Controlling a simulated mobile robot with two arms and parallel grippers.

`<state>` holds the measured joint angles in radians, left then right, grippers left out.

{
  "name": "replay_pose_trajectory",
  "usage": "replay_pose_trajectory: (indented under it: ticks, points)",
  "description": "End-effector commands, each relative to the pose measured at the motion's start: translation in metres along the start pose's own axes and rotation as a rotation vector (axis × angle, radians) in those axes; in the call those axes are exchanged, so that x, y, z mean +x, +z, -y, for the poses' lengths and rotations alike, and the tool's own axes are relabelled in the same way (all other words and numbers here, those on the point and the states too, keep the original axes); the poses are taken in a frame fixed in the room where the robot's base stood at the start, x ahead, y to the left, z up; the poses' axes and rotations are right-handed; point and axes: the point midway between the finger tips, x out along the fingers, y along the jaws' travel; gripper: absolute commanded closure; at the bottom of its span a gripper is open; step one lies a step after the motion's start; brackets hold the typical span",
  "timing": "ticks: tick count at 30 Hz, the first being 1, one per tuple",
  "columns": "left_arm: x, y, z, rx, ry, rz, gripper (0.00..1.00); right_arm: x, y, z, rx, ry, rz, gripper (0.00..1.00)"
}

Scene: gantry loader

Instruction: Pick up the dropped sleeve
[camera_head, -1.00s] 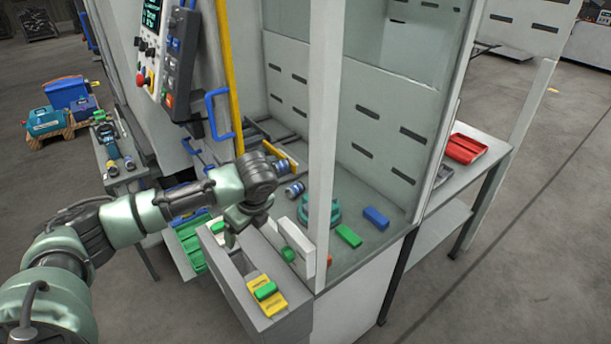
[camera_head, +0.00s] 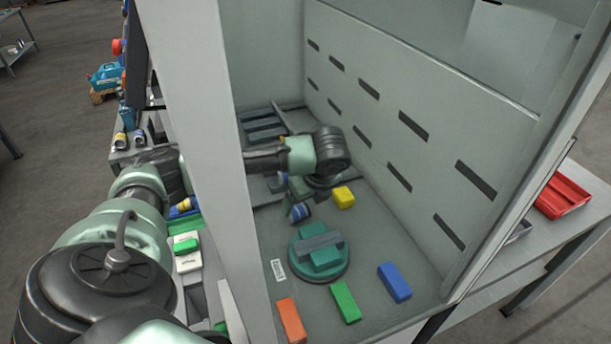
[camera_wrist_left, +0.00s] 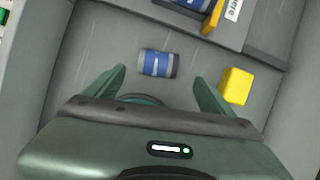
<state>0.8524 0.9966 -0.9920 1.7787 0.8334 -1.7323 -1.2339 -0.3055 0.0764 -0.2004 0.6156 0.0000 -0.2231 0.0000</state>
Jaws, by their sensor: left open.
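The sleeve, a short blue cylinder with dark and silver ends (camera_head: 299,212), lies on its side on the grey floor of the enclosure. In the left wrist view the sleeve (camera_wrist_left: 158,64) is ahead of my left gripper (camera_wrist_left: 160,82), roughly centred between its two green fingers. The fingers are spread apart and empty. In the head view my left gripper (camera_head: 300,196) points down inside the enclosure, close to the sleeve, and the wrist hides part of it. I cannot tell whether a finger touches the sleeve. My right gripper is not in view.
A yellow block (camera_head: 343,197) lies right of the sleeve. A green round fixture (camera_head: 319,256) and orange, green (camera_head: 346,302) and blue (camera_head: 394,283) blocks lie nearer. A grey post (camera_head: 205,130) stands in front of my arm. The slotted wall (camera_head: 420,150) bounds the right.

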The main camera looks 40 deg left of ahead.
Motion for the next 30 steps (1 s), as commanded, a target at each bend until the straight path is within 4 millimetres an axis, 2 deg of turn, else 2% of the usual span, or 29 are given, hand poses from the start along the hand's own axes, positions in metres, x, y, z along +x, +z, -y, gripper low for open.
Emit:
replay_pose_trajectory:
  ticks: [13,22,23,30]
  points:
    - [0.058,0.005,-0.002,0.000,0.003,0.001,0.16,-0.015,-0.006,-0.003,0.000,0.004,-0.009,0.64]
    - [0.065,0.004,-0.001,0.000,0.000,0.001,0.16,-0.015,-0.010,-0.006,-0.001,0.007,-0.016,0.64]
    - [0.065,0.004,-0.001,0.000,0.000,0.001,0.19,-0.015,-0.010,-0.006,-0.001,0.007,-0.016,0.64]
    - [0.065,0.004,-0.001,0.000,0.000,0.001,0.86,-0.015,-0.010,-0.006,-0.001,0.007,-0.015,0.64]
